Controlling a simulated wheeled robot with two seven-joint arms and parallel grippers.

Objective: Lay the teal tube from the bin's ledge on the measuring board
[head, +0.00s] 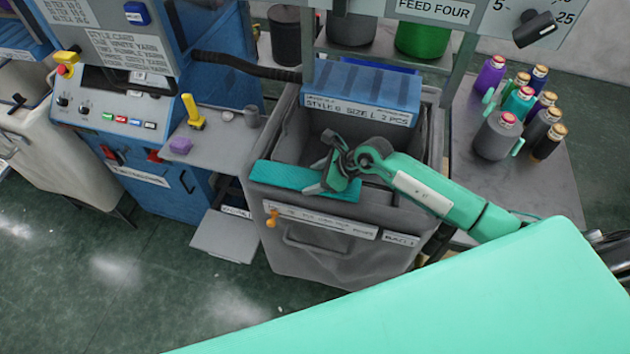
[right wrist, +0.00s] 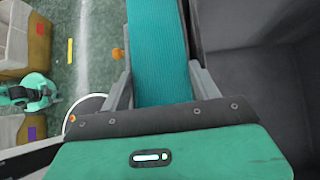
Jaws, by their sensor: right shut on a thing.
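The teal tube (head: 290,179) is a flat ribbed knit piece lying along the front ledge of the grey bin (head: 320,255). My right gripper (head: 335,184) is at the tube's right part, shut on it. In the right wrist view the tube (right wrist: 158,50) runs away between the two fingers (right wrist: 165,88). The tube still looks level with the ledge; I cannot tell whether it touches it. My left gripper is not in view. I cannot make out the measuring board for certain; a grey shelf (head: 215,145) left of the bin holds small items.
A blue box (head: 365,88) labelled style G sits at the bin's back. On the shelf are a yellow-handled tool (head: 193,110) and a purple block (head: 181,146). Several yarn cones (head: 498,135) stand on the right table (head: 500,185). A blue knitting machine (head: 130,90) stands left.

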